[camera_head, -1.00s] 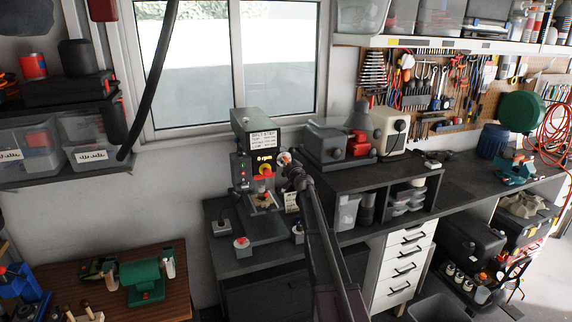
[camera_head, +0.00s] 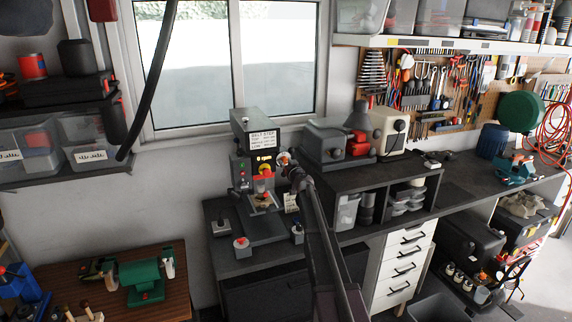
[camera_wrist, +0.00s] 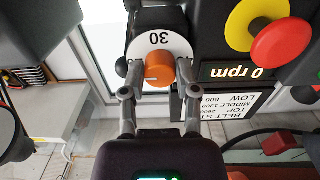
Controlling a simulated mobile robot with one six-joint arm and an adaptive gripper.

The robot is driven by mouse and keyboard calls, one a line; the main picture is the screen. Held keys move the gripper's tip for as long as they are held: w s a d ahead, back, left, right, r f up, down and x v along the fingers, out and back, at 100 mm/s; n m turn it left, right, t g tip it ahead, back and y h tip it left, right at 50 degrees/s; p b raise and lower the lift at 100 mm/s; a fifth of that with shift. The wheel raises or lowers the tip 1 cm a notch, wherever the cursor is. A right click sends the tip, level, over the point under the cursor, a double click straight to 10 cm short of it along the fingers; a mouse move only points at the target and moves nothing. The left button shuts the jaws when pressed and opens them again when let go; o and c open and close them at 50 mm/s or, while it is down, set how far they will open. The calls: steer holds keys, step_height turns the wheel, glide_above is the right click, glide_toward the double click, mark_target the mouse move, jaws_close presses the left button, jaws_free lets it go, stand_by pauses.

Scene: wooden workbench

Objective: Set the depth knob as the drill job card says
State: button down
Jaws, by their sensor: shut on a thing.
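The depth knob (camera_wrist: 159,69) is orange, on a white dial (camera_wrist: 148,45) that shows the number 30 upside down in the wrist view. In the head view the knob (camera_head: 284,158) is at the right side of the drill press head (camera_head: 245,150). My gripper (camera_wrist: 159,80) is shut on the knob, one finger at each side. In the head view my gripper (camera_head: 294,174) partly overlaps the dial. A small white card (camera_head: 291,202), perhaps the job card, is right of the drill; its writing is too small to read.
A red stop button (camera_wrist: 283,42) on a yellow disc is close to my gripper's right. The display (camera_wrist: 238,72) reads 0 rpm. A belt step label (camera_wrist: 222,105) is beside it. A black shelf unit (camera_head: 375,185) stands right of the drill.

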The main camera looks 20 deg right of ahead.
steer(key=shift+w, duration=0.1)
steer(key=shift+c, duration=1.8)
jaws_free()
steer(key=s, duration=1.2)
steer(key=shift+a, duration=0.1)
